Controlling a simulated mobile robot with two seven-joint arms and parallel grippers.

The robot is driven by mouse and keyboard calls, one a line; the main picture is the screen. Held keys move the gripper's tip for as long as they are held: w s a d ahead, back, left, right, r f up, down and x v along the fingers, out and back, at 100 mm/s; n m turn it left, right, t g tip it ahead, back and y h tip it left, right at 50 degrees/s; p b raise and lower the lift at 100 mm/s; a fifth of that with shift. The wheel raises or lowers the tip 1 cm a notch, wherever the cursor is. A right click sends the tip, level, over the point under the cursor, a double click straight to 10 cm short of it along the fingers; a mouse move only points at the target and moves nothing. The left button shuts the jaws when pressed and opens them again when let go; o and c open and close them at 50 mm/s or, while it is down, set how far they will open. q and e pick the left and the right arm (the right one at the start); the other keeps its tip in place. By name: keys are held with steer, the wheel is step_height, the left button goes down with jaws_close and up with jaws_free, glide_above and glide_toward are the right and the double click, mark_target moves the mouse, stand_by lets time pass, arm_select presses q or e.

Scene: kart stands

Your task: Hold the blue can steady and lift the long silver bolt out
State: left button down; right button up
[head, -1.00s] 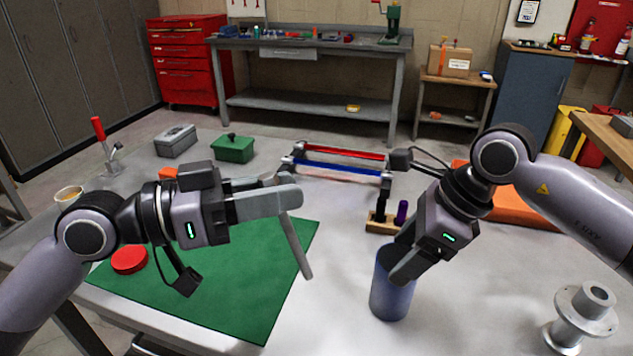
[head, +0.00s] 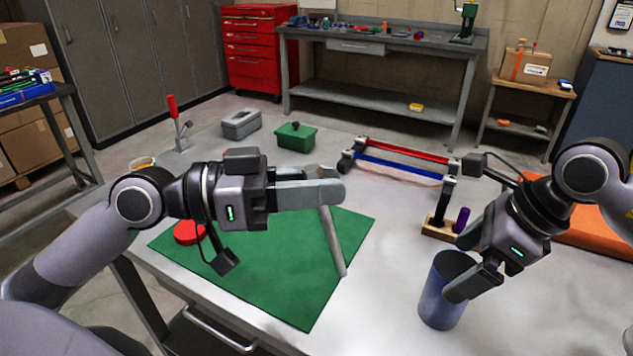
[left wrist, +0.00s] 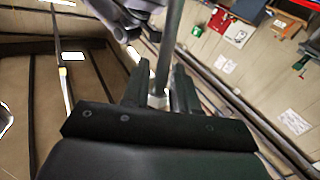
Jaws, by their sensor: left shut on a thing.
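The long silver bolt (head: 333,240) hangs slightly tilted from my left gripper (head: 325,187), which is shut on its upper end. Its lower end shows above the green mat, clear of the can. In the left wrist view the bolt (left wrist: 168,45) runs up from between the fingers of my left gripper (left wrist: 160,90). The blue can (head: 440,300) stands upright on the table to the right of the mat. My right gripper (head: 468,285) is at the can's right side, a finger overlapping its wall. The other finger's place and the can's inside are hidden.
The green mat (head: 290,290) has a red disc (head: 188,232) on it. A wooden block (head: 438,228) with a purple piece stands behind the can. A rack with red and blue bars (head: 400,165), a green box (head: 296,137) and a grey box (head: 241,123) are further back.

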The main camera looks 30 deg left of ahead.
steer(key=v, duration=1.2)
